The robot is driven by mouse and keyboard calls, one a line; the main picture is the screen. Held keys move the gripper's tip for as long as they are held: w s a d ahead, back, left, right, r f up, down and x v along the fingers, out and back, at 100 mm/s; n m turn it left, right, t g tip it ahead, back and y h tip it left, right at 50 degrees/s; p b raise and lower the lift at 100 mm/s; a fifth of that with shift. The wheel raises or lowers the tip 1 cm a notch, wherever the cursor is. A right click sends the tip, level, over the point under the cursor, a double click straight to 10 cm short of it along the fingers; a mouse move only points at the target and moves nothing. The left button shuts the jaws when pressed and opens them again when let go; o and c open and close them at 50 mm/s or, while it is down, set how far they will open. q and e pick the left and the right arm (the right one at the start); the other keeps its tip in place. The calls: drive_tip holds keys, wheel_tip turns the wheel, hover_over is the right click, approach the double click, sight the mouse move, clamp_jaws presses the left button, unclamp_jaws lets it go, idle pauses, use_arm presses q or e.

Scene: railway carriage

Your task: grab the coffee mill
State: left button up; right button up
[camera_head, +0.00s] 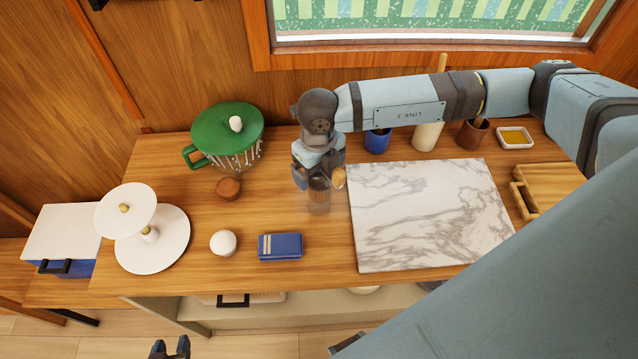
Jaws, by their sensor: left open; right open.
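What looks like the coffee mill (319,200) stands on the wooden table, left of the marble board. It has a clear brownish body and a small wooden knob at its right side. My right gripper (318,172) points down over its top from above and is open. The gripper and wrist hide the mill's upper part, and I cannot tell whether the fingers touch it. My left gripper (170,347) is low at the bottom edge, in front of the table, open and away from the mill.
The marble board (430,215) lies close to the right of the mill. Cups, including a blue one (377,141), line the back.

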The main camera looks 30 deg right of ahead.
drive_tip(key=shift+f, duration=0.3)
drive_tip(key=c, duration=1.5)
drive_tip(key=shift+r, duration=0.15)
drive_tip(key=shift+c, duration=0.2)
